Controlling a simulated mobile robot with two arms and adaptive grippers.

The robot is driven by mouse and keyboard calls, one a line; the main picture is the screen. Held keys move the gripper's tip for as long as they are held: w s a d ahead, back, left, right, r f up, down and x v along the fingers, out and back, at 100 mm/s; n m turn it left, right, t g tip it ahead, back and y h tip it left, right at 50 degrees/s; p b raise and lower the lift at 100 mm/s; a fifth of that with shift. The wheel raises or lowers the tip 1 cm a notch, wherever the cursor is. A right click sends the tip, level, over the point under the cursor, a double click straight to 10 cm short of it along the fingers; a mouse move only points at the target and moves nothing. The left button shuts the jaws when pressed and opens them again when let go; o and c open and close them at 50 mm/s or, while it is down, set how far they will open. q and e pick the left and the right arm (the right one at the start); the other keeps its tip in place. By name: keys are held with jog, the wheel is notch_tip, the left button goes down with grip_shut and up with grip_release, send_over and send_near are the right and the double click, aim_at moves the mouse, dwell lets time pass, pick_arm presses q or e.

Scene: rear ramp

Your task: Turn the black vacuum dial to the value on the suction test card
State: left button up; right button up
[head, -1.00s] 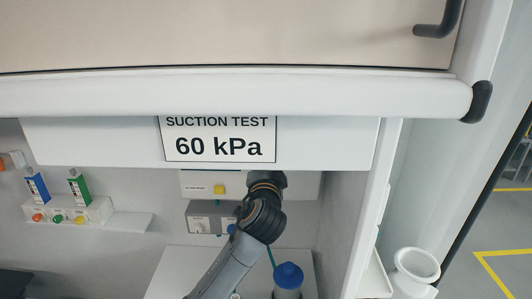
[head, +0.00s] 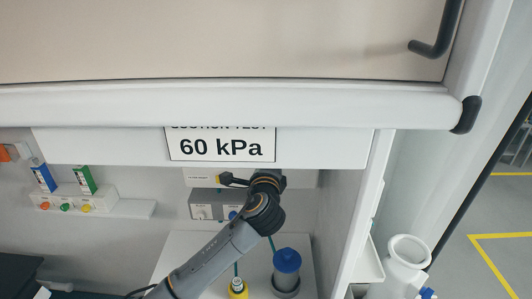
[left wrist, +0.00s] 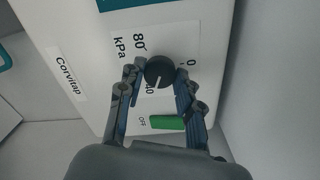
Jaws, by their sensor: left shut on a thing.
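The suction test card (head: 221,147) reads 60 kPa in the head view; its top line is partly cut off by the white ledge. The black vacuum dial (left wrist: 159,71) is in the left wrist view, on a white panel (left wrist: 75,30) marked kPa, with 80, 40 and 0 around it. A pale mark on the dial faces the lower side, near the 40. My left gripper (left wrist: 159,80) is shut on the dial, one finger on each side. In the head view my left wrist hides the dial and the fingers. My right gripper is not in view.
A green switch (left wrist: 167,122) with an OFF label is close below the dial, between my fingers. The white ledge (head: 230,105) overhangs the recess.

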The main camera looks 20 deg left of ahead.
pick_arm(q)
jog(key=m, duration=1.2)
jog(key=shift+f+m, duration=0.1)
jog(key=shift+m, duration=0.3)
dwell(0.3)
jog(key=o, duration=1.2)
jog(key=shift+c, duration=0.2)
jog(key=v, duration=1.2)
